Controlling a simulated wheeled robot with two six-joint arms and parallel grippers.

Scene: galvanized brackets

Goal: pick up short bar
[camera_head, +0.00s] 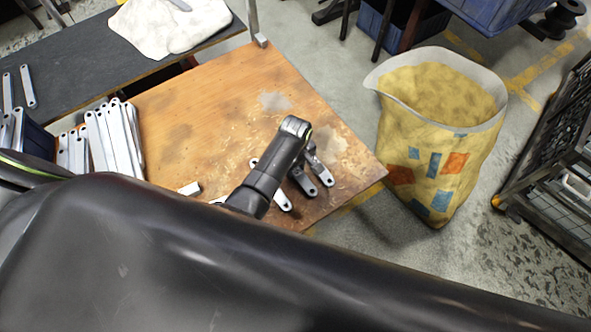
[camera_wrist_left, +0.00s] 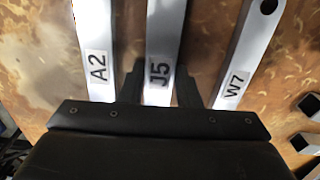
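In the left wrist view, three flat grey metal bars lie side by side on the worn wooden table: the A2 bar (camera_wrist_left: 90,45), the J5 bar (camera_wrist_left: 165,35) and the W7 bar (camera_wrist_left: 248,45). I cannot tell their full lengths, as their ends are cut off or hidden. My left gripper (camera_wrist_left: 160,88) has one black finger on each side of the J5 bar, very close to its edges. Whether the fingers press on it is unclear. In the head view my left arm hides the fingertips, and some bars (camera_head: 319,168) show beside it. My right gripper is not in view.
The wooden table (camera_head: 225,95) has free room behind the bars. A yellow sack (camera_head: 435,130) stands right of the table. Dark square-ended pieces (camera_wrist_left: 302,142) show at the wrist view's right.

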